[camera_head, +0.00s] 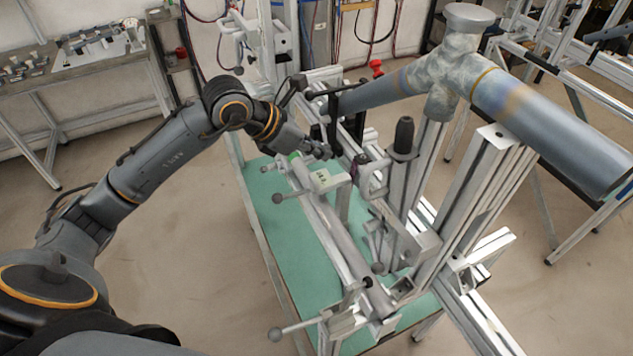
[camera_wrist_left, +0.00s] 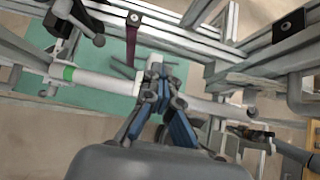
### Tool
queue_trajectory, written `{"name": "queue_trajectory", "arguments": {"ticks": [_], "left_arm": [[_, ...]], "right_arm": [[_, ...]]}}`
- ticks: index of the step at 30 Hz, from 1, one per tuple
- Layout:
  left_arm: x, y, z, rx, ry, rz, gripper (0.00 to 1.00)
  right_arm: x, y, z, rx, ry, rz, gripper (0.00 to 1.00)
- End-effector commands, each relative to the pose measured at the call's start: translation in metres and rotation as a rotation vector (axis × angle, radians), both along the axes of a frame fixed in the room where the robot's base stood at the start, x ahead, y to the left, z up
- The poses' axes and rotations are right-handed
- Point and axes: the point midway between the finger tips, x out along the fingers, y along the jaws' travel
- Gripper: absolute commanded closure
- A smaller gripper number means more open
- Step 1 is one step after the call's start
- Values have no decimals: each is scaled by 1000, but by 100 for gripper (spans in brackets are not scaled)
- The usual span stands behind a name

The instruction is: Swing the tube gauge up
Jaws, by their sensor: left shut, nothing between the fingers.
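A long pale tube with a green band near its far end, which looks like the tube gauge (camera_head: 338,235), lies low and slanting along the jig's near side. It also shows in the left wrist view (camera_wrist_left: 103,82), running across behind my fingers. My left gripper (camera_head: 322,152) is at the tube's far, green-banded end in the head view. In the left wrist view its fingertips (camera_wrist_left: 159,72) are together in front of the tube, with nothing between them. I cannot tell whether they touch the tube. My right gripper is not in view.
A thick grey welded tube joint (camera_head: 455,70) sits high on the jig posts. Clamps with ball-ended levers (camera_head: 277,198) stick out on the near side, and a black-handled clamp (camera_head: 404,135) stands upright. The green tabletop (camera_head: 275,230) is partly bare. A workbench (camera_head: 85,60) stands at the back left.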

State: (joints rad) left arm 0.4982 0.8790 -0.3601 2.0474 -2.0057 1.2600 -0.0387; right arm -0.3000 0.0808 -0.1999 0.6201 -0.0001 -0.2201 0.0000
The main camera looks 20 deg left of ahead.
Motion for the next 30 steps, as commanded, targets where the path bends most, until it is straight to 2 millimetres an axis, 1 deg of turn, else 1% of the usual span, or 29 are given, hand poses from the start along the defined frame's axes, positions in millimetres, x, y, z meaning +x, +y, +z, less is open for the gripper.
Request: {"name": "queue_trajectory", "arguments": {"ticks": [1, 6, 20, 30], "left_arm": [[3, -3, 4, -1, -2, -1, 100], [10, -9, 9, -1, 0, -1, 100], [13, -12, 10, -1, 0, -1, 100], [28, -24, 16, -2, -1, -1, 100]], "right_arm": [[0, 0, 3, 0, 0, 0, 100], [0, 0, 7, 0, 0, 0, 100], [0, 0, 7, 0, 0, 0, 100], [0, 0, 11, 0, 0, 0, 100]]}}
